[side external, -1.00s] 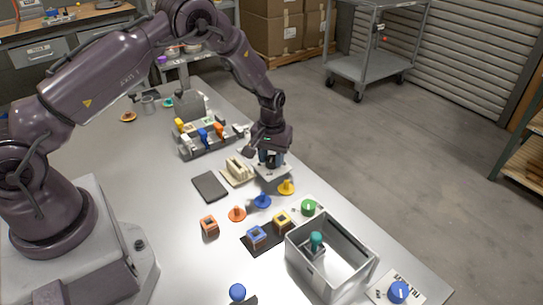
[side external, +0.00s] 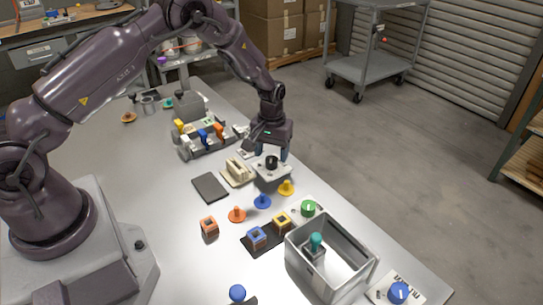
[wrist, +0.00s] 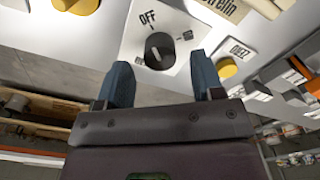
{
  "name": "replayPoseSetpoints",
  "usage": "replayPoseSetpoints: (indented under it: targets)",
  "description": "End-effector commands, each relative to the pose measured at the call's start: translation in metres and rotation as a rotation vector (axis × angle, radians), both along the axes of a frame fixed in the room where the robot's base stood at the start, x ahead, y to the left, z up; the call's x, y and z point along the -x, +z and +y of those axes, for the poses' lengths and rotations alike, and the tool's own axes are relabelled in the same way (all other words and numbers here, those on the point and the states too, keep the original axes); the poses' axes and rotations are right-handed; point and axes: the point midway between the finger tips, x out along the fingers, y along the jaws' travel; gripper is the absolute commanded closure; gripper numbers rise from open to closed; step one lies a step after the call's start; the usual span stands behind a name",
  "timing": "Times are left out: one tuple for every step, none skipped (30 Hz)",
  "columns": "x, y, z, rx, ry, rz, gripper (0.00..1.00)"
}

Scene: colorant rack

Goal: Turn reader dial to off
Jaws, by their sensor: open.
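The reader dial (wrist: 158,50) is a black round knob on a pale panel in the wrist view. "OFF" is printed above it, with other small labels at its sides. It carries a short white mark; I cannot tell for certain which label it points to. In the side external view the dial (side external: 271,162) sits on top of a small grey box (side external: 272,178). My gripper (side external: 272,152) is open and empty, just behind and above the dial. In the wrist view my gripper (wrist: 161,62) shows two blue fingers apart, below and to either side of the dial.
Yellow (side external: 286,187), blue (side external: 262,201) and orange (side external: 237,214) pegs stand close in front. A beige holder (side external: 238,172) is left of the box. A rack (side external: 208,145) with coloured pieces is behind. A grey bin (side external: 291,262) stands nearer the camera.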

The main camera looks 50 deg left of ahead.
Motion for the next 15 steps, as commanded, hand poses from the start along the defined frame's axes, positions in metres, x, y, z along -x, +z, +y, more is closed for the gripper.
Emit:
replayPoseSetpoints:
  targets:
    - [-0.001,0.012,0.000,-0.001,0.000,-0.005,0.39]
    - [-0.001,0.019,0.000,-0.001,-0.001,-0.004,0.39]
    - [-0.001,0.028,0.000,-0.001,-0.001,-0.005,0.39]
    - [-0.001,0.035,0.000,-0.001,0.000,-0.007,0.39]
    - [-0.001,0.042,0.000,-0.001,0.000,-0.005,0.39]
    - [-0.001,0.052,0.000,-0.001,0.000,-0.007,0.39]
    - [-0.001,0.058,0.000,0.000,0.001,-0.005,0.39]
    - [0.000,0.064,0.000,0.000,0.001,-0.006,0.39]
    - [-0.001,0.072,0.000,-0.001,0.001,-0.004,0.39]
    - [-0.001,0.078,0.000,-0.001,0.000,-0.004,0.39]
    - [0.000,0.083,0.000,-0.001,0.000,-0.004,0.39]
    - [0.000,0.089,0.000,-0.001,0.000,-0.003,0.39]
    - [0.000,0.093,0.000,-0.001,0.000,-0.003,0.39]
    - [0.000,0.097,0.000,-0.001,0.000,-0.003,0.39]
    - [0.000,0.101,0.000,0.000,0.000,-0.002,0.39]
